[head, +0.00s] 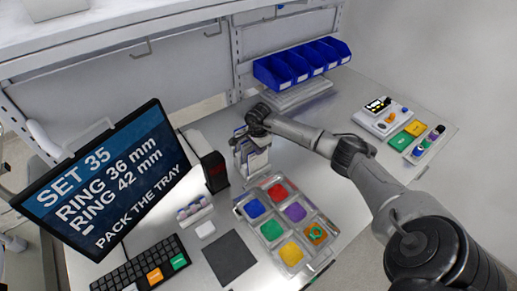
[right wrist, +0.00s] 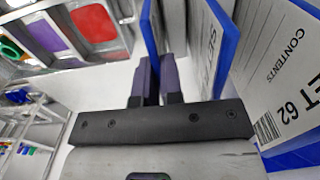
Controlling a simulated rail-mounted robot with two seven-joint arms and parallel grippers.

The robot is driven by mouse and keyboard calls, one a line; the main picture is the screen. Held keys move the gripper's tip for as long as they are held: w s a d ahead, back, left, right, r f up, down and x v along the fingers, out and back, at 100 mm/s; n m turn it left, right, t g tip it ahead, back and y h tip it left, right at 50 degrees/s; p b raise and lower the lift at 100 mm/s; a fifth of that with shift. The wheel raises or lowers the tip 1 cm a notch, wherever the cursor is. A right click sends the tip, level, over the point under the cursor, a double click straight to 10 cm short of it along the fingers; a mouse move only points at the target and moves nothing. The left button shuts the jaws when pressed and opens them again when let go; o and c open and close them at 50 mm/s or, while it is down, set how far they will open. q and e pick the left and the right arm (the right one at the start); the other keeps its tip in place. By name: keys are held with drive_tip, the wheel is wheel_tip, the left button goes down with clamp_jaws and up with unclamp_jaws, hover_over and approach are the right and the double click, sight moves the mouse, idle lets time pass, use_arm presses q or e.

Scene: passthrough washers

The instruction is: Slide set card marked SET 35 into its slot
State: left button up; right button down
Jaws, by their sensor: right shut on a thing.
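My right gripper (head: 257,122) is over the card rack (head: 238,172) at the middle of the bench, in the head view. In the right wrist view its purple fingers (right wrist: 153,80) are shut on a blue-edged set card (right wrist: 150,28). I cannot read that card's marking. Beside it stands a white card (right wrist: 207,50) whose lettering starts with SET, its number unclear. A card marked SET 62 (right wrist: 285,80) is at the right. The cards (head: 256,160) look small in the head view. The slot is not clear to see. My left gripper is not in view.
The monitor (head: 105,180) reads SET 35, RING 36 mm, RING 42 mm, PACK THE TRAY. A tray with coloured compartments (head: 243,209) lies in front of the rack. A black box (head: 214,171) stands left of the rack. Blue bins (head: 300,64) are behind.

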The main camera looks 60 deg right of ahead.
drive_tip(key=shift+f, duration=0.35)
drive_tip(key=c, duration=1.1)
unclamp_jaws()
drive_tip(key=o, duration=0.5)
drive_tip(key=shift+c, duration=0.2)
drive_tip(key=shift+r, duration=0.1)
drive_tip(key=shift+r, duration=0.65)
drive_tip(key=shift+r+p, duration=1.4)
drive_tip(key=shift+r, duration=0.85)
drive_tip(key=shift+r+p, duration=0.85)
drive_tip(key=shift+r, duration=0.65)
